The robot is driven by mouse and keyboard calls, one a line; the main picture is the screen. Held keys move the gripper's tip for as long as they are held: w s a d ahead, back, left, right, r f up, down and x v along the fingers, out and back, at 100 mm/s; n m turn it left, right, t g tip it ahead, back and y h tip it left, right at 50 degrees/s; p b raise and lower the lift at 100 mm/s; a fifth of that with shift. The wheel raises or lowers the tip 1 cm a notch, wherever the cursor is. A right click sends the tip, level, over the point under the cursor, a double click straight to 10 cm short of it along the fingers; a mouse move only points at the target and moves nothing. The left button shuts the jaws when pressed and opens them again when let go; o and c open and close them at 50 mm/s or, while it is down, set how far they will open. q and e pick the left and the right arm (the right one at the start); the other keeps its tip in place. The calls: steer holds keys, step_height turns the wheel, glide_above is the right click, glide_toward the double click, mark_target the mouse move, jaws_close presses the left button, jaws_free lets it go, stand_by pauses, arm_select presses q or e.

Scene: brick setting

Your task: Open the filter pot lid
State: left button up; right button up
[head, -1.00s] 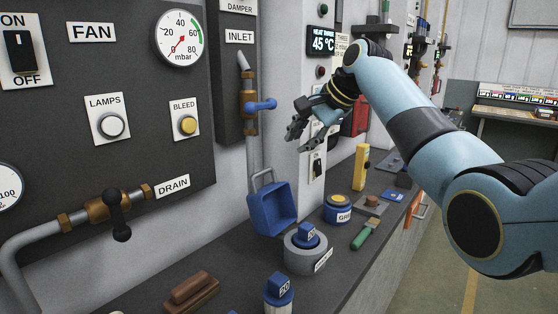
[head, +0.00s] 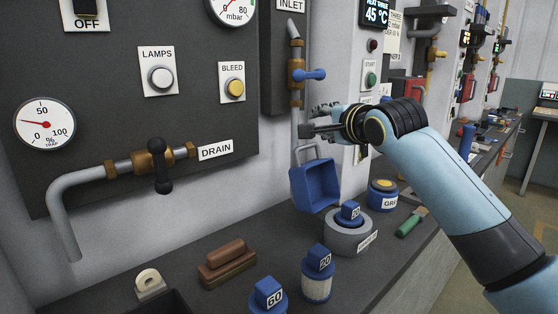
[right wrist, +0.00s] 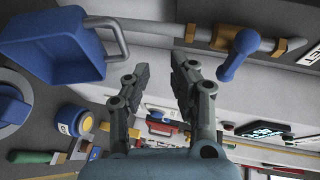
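No part in view is clearly marked as the filter pot lid. A squat grey round pot (head: 345,238) stands on the bench with a blue cap (head: 350,211) at its centre; its label is too small to read. Two blue-capped cartridges, one marked 20 (head: 318,275) and one marked 60 (head: 267,296), stand nearer. My right gripper (head: 312,122) is above the blue scoop (head: 318,184), in front of the wall. In the right wrist view the right gripper (right wrist: 158,68) has its fingers apart with nothing between them. My left gripper is not in view.
A grease tin (head: 383,198) and green-handled tool (head: 411,222) lie right of the pot. A brown wooden block (head: 227,263) lies left. The inlet pipe's blue valve handle (head: 309,75) is above my gripper; the drain valve's black handle (head: 160,170) projects at left.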

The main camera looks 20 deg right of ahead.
glide_toward(307, 148)
steer(key=r, duration=0.2)
steer(key=g, duration=0.1)
steer(key=x, duration=0.7)
steer(key=f+x, duration=0.1)
steer(key=x, duration=0.2)
steer(key=shift+b, duration=0.3)
steer(key=shift+c, duration=0.4)
jaws_close()
steer(key=shift+f, duration=0.1)
